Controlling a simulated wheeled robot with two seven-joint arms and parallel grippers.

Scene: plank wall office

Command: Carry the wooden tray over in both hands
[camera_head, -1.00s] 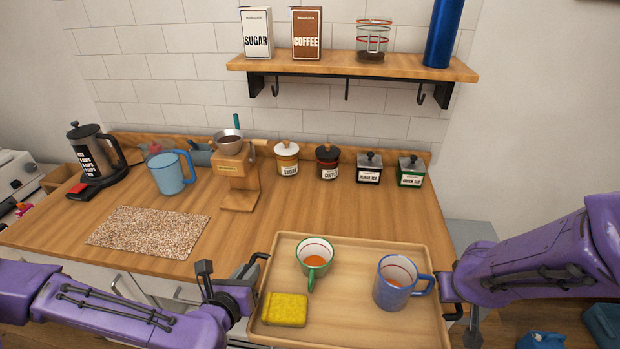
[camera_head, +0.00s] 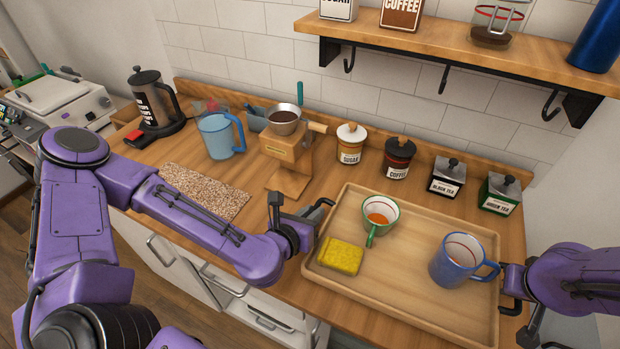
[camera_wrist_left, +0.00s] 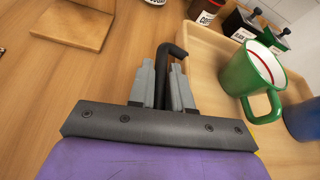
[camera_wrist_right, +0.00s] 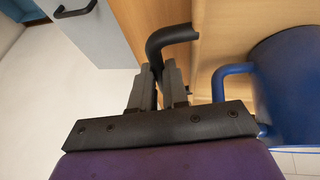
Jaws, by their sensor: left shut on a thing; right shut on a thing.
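The wooden tray (camera_head: 400,300) is at the lower right in the head view, over or on the right end of the counter; I cannot tell whether it touches. My left gripper (camera_head: 306,222) is shut on the tray's black left handle, seen in the left wrist view (camera_wrist_left: 167,75). My right gripper (camera_head: 512,290) is shut on the right handle, seen in the right wrist view (camera_wrist_right: 160,50). The tray looks about level.
Behind the tray stand a sugar jar (camera_head: 350,145), a coffee jar (camera_head: 397,158), a black tea tin (camera_head: 446,177) and a green tea tin (camera_head: 499,192). A wooden coffee stand (camera_head: 288,160) is left of it. A speckled mat (camera_head: 206,190) lies farther left. A shelf (camera_head: 440,40) hangs above.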

